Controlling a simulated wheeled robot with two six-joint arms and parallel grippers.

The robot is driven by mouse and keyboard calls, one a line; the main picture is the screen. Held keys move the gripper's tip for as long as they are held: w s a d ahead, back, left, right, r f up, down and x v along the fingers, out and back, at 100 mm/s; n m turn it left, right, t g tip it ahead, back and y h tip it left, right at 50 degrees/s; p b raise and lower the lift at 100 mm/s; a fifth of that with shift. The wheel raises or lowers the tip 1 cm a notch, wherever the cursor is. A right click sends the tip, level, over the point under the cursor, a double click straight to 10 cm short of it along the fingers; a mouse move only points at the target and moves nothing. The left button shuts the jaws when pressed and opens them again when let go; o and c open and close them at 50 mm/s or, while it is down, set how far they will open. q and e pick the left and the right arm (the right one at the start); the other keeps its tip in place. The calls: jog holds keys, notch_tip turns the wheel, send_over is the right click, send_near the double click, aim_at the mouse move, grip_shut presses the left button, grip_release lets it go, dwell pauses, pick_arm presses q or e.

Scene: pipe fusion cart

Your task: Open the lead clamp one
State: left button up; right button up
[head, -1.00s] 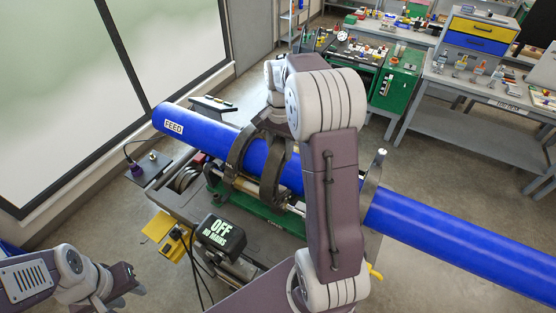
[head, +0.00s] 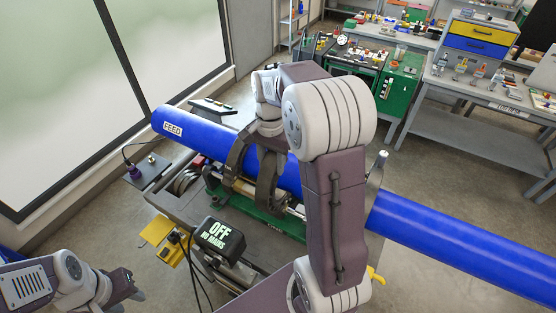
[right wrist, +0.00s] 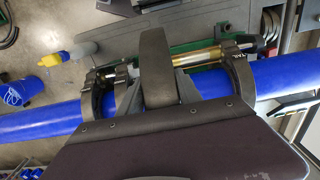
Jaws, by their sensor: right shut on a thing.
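The blue pipe (head: 205,131) lies across the cart's clamps. My right gripper (right wrist: 155,88) is over it, shut on a dark curved clamp band (right wrist: 155,50), its grey fingers on both sides. The same band shows in the head view (head: 268,185), partly behind my right arm. I cannot read a name on it. A second clamp ring (right wrist: 238,76), marked TAIL, stands around the pipe to the right in the wrist view; a third (right wrist: 95,98) stands to the left. My left gripper (head: 134,283) is open and empty at the lower left, away from the cart.
A green rail (head: 278,222) runs below the pipe. A black box reading OFF (head: 220,236), a yellow plate (head: 157,230) and cables are at the cart's front. The pipe continues far right (head: 460,244). Benches (head: 450,130) stand at the back right, with clear floor before them.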

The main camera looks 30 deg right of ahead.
aim_at(264, 182)
jog(key=shift+s+a+f+b, duration=0.25)
jog(key=shift+s+a+b, duration=0.1)
jog(key=shift+a, duration=0.3)
jog(key=shift+s+a+f+b, duration=0.2)
jog(key=shift+s+a+b, duration=0.15)
jog(key=shift+a, duration=0.3)
jog(key=shift+s+a+f+b, duration=0.25)
jog(key=shift+s+a, duration=0.1)
jog(key=shift+a, duration=0.3)
jog(key=o, duration=2)
jog(key=shift+d, duration=0.1)
jog(key=shift+r, duration=0.1)
notch_tip(264, 182, up, 7)
jog(key=p, duration=0.7)
jog(key=shift+w, duration=0.1)
